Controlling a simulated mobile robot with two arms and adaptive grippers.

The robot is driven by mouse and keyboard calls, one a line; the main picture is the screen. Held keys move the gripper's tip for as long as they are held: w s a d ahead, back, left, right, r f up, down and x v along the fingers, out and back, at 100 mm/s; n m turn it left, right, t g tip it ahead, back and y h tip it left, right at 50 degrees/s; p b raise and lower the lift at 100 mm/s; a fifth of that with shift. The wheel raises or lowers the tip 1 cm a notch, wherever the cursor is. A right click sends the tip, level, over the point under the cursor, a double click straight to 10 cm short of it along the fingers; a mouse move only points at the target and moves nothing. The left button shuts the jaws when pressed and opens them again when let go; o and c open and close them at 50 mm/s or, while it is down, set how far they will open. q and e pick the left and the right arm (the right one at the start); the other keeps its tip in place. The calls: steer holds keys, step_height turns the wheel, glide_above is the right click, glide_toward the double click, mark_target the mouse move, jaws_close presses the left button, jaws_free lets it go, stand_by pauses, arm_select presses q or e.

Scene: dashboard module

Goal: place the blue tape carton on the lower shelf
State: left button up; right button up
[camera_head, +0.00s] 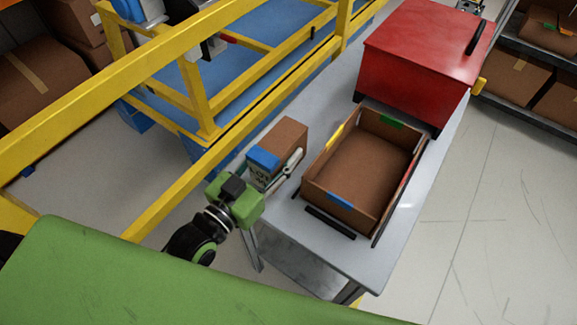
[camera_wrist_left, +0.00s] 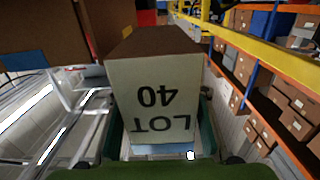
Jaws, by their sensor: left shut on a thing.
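The blue tape carton (camera_head: 283,142) is a small brown box with a blue tape strip on top and a pale label. My left gripper (camera_head: 277,172) is shut on it at the left edge of the grey table (camera_head: 403,215). In the left wrist view the carton (camera_wrist_left: 152,92) fills the middle between the green fingers, with an upside-down "LOT 40" label facing the camera. Whether it touches the table is hard to tell. A grey lower surface (camera_head: 300,262) shows in part under the table. My right gripper is not in view.
An open brown tray (camera_head: 365,165) with coloured tape marks stands on the table, right of the carton. A red case (camera_head: 415,60) stands behind it. A yellow rail (camera_head: 190,185) runs close along the left. Shelving with cartons (camera_head: 515,70) stands at the upper right.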

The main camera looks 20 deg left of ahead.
arm_select(q)
steer(key=shift+f, duration=2.95)
steer(key=shift+f+b, duration=0.1)
steer(key=shift+b, duration=0.2)
steer(key=o, duration=1.1)
steer(key=shift+f, duration=0.15)
steer(key=o, duration=0.4)
